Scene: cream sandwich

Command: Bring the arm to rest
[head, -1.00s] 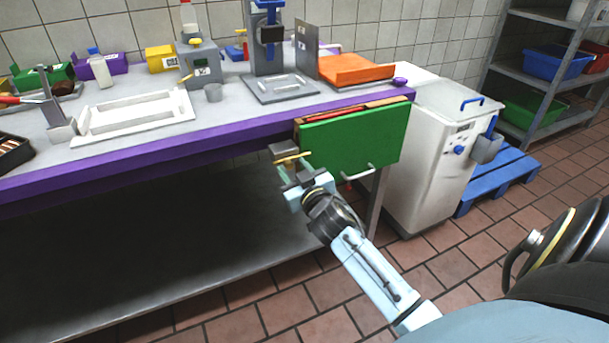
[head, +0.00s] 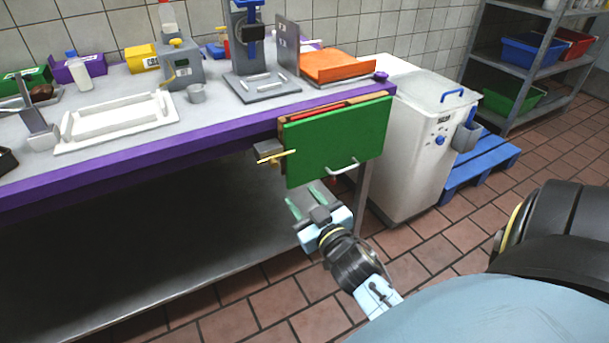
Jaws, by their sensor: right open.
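My right gripper (head: 306,202) is in the lower middle of the head view, at the end of a light blue arm. Its two green fingers are apart and nothing shows between them. It is in front of the table, below and a little left of the lower part of the green board (head: 338,140). It looks apart from the board and its handle (head: 343,167). My left gripper is not in view.
The table (head: 225,130) has a purple front edge and a lower shelf (head: 150,250). It carries a white tray (head: 112,122), a grey press (head: 262,88) and an orange board (head: 338,66). A white bin (head: 410,150) stands right of it. Tiled floor lies in front.

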